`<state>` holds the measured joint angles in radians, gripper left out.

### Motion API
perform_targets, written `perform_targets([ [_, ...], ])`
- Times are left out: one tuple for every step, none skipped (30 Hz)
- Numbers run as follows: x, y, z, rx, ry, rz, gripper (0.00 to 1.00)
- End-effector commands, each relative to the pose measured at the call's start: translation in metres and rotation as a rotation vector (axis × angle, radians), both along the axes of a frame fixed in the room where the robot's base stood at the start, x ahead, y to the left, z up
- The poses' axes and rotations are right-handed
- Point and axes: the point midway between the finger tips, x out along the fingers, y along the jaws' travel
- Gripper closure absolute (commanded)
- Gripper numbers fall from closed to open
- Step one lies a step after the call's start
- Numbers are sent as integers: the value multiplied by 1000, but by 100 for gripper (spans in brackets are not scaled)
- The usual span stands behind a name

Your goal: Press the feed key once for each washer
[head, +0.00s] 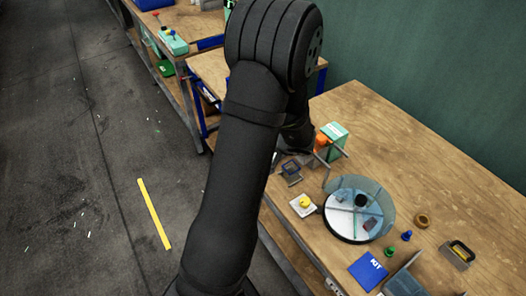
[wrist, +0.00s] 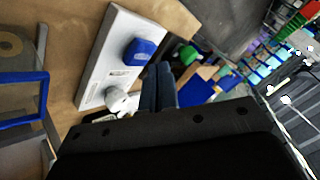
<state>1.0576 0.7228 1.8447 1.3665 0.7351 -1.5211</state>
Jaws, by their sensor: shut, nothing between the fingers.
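In the wrist view my gripper (wrist: 160,70) is shut and empty, its dark fingers together. Beside the fingertips is a white box (wrist: 107,62) with a raised blue key (wrist: 138,52) and a white round knob (wrist: 117,99). I cannot tell whether the fingers touch the box. In the head view my arm hides the fingertips. A white pad with a yellow button (head: 304,204) lies on the bench, left of a round clear-walled dish (head: 341,227) holding dark and pale pieces. I cannot tell which pieces are washers, or which key is the feed key.
A mint box (head: 336,130) and an orange part (head: 321,141) stand near my wrist. A blue card (head: 368,271), a brown ring (head: 421,220), small blue (head: 407,235) and green (head: 390,251) knobs and a framed tray (head: 458,253) lie near the dish. The bench's back right is clear.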

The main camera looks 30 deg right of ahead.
Motion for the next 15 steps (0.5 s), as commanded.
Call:
perform_targets([
  [0,0,0,0,0,0,100],
  [0,0,0,0,0,0,100],
  [0,0,-1,0,0,0,100],
  [0,0,-2,1,0,-1,100],
  [0,0,-3,1,1,0,100],
  [0,0,-4,1,1,0,100],
  [0,0,-5,1,1,0,100],
  [0,0,-6,1,1,0,100],
  [0,0,-7,0,1,1,100],
  [0,0,-8,0,1,1,100],
  [0,0,-9,0,0,0,100],
  [0,0,-9,-1,0,1,100],
  [0,0,-9,-1,0,1,100],
  [0,0,-9,-1,0,1,100],
  [0,0,-9,-1,0,1,100],
])
